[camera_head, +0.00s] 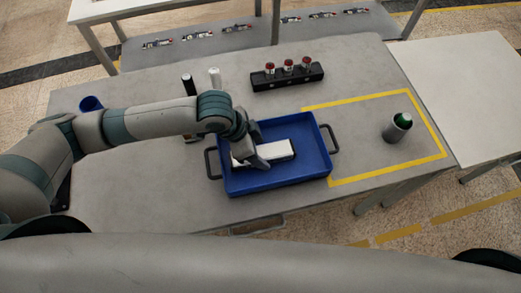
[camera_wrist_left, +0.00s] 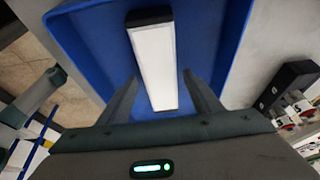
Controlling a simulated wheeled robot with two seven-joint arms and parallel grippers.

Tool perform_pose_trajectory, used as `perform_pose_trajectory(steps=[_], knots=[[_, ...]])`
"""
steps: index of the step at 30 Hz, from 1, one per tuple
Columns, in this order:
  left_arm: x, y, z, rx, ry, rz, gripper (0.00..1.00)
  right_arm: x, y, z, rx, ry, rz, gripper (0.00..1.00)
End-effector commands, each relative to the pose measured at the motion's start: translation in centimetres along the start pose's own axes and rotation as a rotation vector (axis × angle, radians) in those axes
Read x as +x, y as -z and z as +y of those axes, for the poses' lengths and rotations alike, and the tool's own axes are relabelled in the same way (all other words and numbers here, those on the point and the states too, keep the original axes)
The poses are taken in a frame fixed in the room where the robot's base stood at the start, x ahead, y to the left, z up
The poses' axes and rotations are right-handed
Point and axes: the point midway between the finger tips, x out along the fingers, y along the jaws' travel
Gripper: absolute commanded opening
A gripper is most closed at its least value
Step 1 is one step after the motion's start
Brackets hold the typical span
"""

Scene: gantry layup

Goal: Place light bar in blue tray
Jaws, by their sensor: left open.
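The blue tray (camera_head: 310,172) stands on the grey table and shows both black handles. The white light bar (camera_head: 277,150) with dark ends lies inside the tray. It also shows in the left wrist view (camera_wrist_left: 154,62), resting on the blue tray floor (camera_wrist_left: 204,45). My left gripper (camera_head: 252,160) is over the tray at the bar. In the left wrist view its two fingers (camera_wrist_left: 160,88) are apart, one on each side of the bar's near end, with gaps between finger and bar. My right gripper is not in view.
A black holder with several red-capped items (camera_head: 288,75) stands behind the tray. A green-topped metal can (camera_head: 397,128) stands inside the yellow-taped area (camera_head: 349,103) on the right. A blue cup (camera_head: 91,104), a black bottle (camera_head: 188,84) and a white bottle (camera_head: 214,77) stand at the back left.

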Motion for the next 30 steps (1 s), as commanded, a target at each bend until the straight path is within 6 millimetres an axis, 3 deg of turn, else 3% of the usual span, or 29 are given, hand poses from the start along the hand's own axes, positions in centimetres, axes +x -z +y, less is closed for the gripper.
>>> perform_pose_trajectory(steps=[18, 30], knots=[[-9.7, 0.0, -0.1, 0.001, 0.004, 0.002, 0.59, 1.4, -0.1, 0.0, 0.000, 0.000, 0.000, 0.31], [-11.0, 0.0, 0.0, 0.000, 0.001, 0.000, 0.59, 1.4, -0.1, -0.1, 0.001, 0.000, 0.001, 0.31]])
